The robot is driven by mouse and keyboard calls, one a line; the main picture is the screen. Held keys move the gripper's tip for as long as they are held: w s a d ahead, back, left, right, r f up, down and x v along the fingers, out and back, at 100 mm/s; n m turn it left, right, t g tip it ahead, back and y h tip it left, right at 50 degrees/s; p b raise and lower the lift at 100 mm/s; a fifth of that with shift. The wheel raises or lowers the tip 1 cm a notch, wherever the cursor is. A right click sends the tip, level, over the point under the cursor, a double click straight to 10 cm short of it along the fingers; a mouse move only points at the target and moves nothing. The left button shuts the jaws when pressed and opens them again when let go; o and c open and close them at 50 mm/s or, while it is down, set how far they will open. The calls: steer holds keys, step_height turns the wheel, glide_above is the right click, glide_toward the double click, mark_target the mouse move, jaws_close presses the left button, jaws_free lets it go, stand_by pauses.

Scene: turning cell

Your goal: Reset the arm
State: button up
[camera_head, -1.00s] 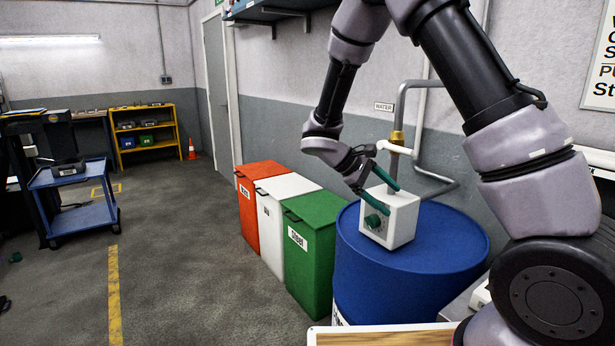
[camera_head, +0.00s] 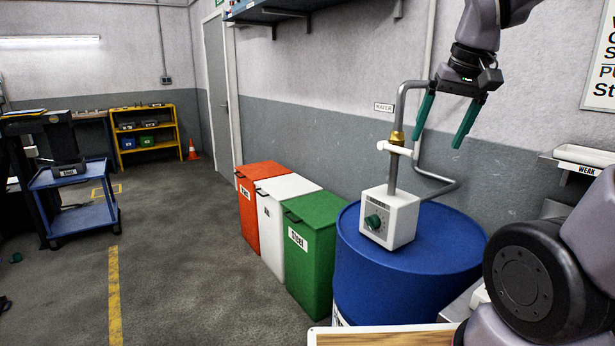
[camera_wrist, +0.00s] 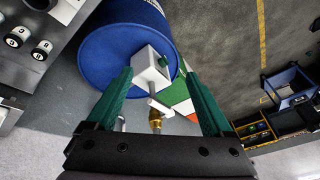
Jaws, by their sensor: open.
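My gripper (camera_head: 445,118) hangs open and empty with its green fingers pointing down, above and to the right of the blue drum (camera_head: 440,260). It also shows in the wrist view (camera_wrist: 165,105), fingers spread apart. On the drum stands a white box (camera_head: 402,222) with a green knob (camera_head: 373,222) on its front. A grey pipe (camera_head: 395,110) with a brass fitting (camera_head: 397,137) rises from the box. In the wrist view the white box (camera_wrist: 148,68) appears between the fingers, but farther away. Nothing is between the fingertips.
Orange, white and green bins (camera_head: 310,265) stand left of the drum. A small tray labelled WEAK (camera_head: 582,158) is on the wall at right. A blue cart (camera_head: 75,200) and a yellow shelf (camera_head: 145,130) stand at the far left.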

steer(key=s+r+m+t+y, duration=0.1)
steer(key=s+r+m+t, duration=0.1)
steer(key=s+r+t, duration=0.1)
steer(key=shift+s+r, duration=0.3)
steer(key=shift+r, duration=0.05)
